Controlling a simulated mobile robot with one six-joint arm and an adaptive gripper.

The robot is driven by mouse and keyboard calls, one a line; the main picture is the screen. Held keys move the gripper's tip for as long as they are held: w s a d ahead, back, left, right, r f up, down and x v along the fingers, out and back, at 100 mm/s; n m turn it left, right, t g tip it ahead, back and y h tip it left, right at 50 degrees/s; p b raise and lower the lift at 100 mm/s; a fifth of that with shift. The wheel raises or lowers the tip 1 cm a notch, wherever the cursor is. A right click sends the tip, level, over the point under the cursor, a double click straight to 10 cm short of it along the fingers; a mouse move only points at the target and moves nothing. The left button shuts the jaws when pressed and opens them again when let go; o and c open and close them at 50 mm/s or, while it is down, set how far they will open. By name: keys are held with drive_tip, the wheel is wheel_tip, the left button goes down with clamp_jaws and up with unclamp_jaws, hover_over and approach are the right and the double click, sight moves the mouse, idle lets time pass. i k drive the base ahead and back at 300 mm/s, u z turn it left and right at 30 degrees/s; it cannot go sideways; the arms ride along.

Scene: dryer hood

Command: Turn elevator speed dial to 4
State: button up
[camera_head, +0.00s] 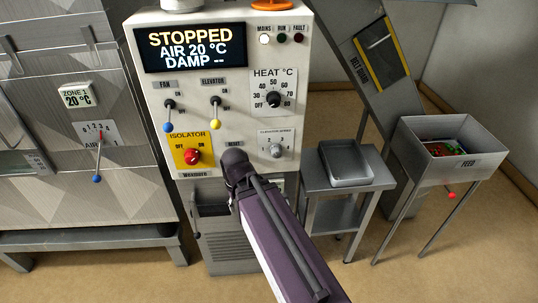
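The elevator speed dial (276,150) is a small grey knob at the lower right of the white control panel (220,120). Small numbers stand around it under a label too small to read surely. I cannot tell where its pointer stands. My purple arm link rises from the bottom of the view and ends in a dark rounded joint just left of and below the dial. I cannot make out my gripper; it is hidden behind my arm or out of view.
Close to the dial are the red isolator knob (192,156) on its yellow plate, the heat dial (273,99), the fan lever (169,115) and the elevator lever (215,113). The display (190,49) reads STOPPED. A tray (345,163) and feed bin (460,150) stand right.

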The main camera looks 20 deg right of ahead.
sight(276, 150)
drive_tip(key=u, duration=1.35)
drive_tip(key=k, duration=0.9)
drive_tip(key=z, duration=1.9)
